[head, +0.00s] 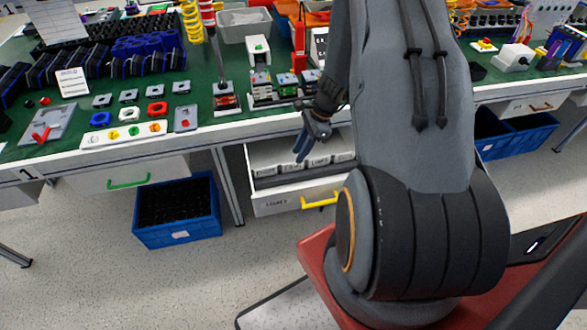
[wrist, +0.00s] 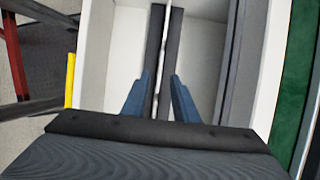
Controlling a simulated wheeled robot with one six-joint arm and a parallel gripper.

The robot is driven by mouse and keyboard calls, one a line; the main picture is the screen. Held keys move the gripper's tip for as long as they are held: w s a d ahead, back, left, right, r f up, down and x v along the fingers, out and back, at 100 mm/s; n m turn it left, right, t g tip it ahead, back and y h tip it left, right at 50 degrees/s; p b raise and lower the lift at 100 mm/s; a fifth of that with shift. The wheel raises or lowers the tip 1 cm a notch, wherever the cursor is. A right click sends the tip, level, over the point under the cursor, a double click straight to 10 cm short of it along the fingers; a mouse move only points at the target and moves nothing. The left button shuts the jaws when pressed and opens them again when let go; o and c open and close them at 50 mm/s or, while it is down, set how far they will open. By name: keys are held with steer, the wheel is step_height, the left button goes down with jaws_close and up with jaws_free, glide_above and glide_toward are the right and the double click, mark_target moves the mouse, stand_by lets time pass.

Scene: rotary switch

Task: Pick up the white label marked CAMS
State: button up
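Several white labels with dark lettering, one of them here (head: 319,162), stand in a row inside the open drawer. The lettering is too small to tell surely which one reads CAMS. My gripper (head: 301,152) points down into the drawer, over the left-middle part of the row. In the wrist view its two blue fingers (wrist: 160,88) are apart, on either side of dark strips with a narrow pale gap between them. I see no label clearly held between the fingers. Whether the fingertips touch anything is hidden.
The drawer's white front (head: 270,206) has a yellow handle (head: 320,202), also visible in the wrist view (wrist: 70,80). The green worktop (head: 140,100) above carries switch parts. A blue crate (head: 178,212) stands on the floor at left.

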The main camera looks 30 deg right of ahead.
mark_target(293, 169)
steer(key=shift+p+x, duration=0.75)
steer(key=shift+x, duration=1.6)
steer(key=shift+d, duration=0.1)
jaws_close()
